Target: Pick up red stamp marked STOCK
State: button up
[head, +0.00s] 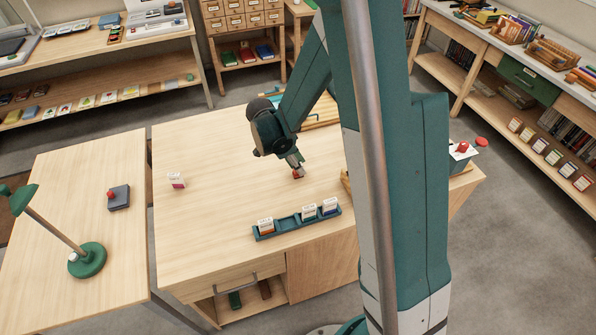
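My gripper (296,163) reaches down over the middle of the light wood table. A small red object (299,174) shows right at its fingertips, on or just above the tabletop. It may be the red stamp, but no marking on it can be read. The fingers are too small to tell whether they are closed on it. A teal rack (288,225) near the table's front holds three white-topped blocks, one with orange-red (265,227) low on its face.
My arm hides part of the table's right side. A box with a red knob (463,148) stands at the right edge. A left side table holds a dark block with a red knob (118,197) and a green lamp (88,260). The table's left half is mostly clear.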

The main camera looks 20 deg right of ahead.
jog(key=c, duration=0.6)
jog(key=shift+r, duration=0.15)
jog(key=shift+r+p, duration=0.7)
jog(key=shift+r, duration=4.15)
